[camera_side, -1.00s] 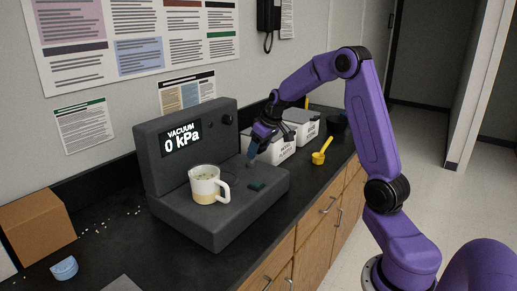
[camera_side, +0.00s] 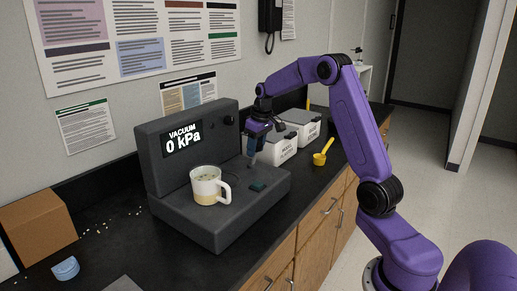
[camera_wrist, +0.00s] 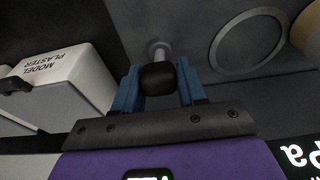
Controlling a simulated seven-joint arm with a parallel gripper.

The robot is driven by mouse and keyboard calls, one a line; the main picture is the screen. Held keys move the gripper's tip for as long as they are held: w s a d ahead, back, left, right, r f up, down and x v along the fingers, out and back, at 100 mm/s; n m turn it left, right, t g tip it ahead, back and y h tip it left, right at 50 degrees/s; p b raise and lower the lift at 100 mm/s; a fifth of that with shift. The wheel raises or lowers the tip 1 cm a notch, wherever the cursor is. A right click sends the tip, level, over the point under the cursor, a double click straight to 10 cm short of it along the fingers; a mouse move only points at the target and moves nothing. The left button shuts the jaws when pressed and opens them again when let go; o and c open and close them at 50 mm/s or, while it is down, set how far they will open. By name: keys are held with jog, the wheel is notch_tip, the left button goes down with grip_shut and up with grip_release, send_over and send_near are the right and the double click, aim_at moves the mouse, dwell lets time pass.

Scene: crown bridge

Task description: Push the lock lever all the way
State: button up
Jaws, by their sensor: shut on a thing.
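The dark grey vacuum unit (camera_side: 225,222) stands on the bench, with a display (camera_side: 183,138) reading "VACUUM 0 kPa". In the wrist view the lock lever's black knob (camera_wrist: 159,78) sits on a short metal rod rising from the unit. My gripper's blue fingers (camera_wrist: 158,90) are on either side of this knob, shut on it. In the side view my gripper (camera_side: 254,150) points down at the back right of the unit's base and hides the lever. A cream mug (camera_side: 205,189) stands on the base, its handle to the right. How far the lever has travelled cannot be told.
A cardboard box (camera_side: 38,228) and a light-blue piece (camera_side: 66,268) are at left. A ring (camera_wrist: 248,38) marks the base.

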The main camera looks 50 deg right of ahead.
jog(key=shift+w+g, duration=0.9)
jog(key=shift+g, duration=0.3)
jog(key=shift+r, duration=0.1)
jog(key=o, duration=1)
notch_tip(320, 180, up, 12)
jog(key=shift+w, duration=0.1)
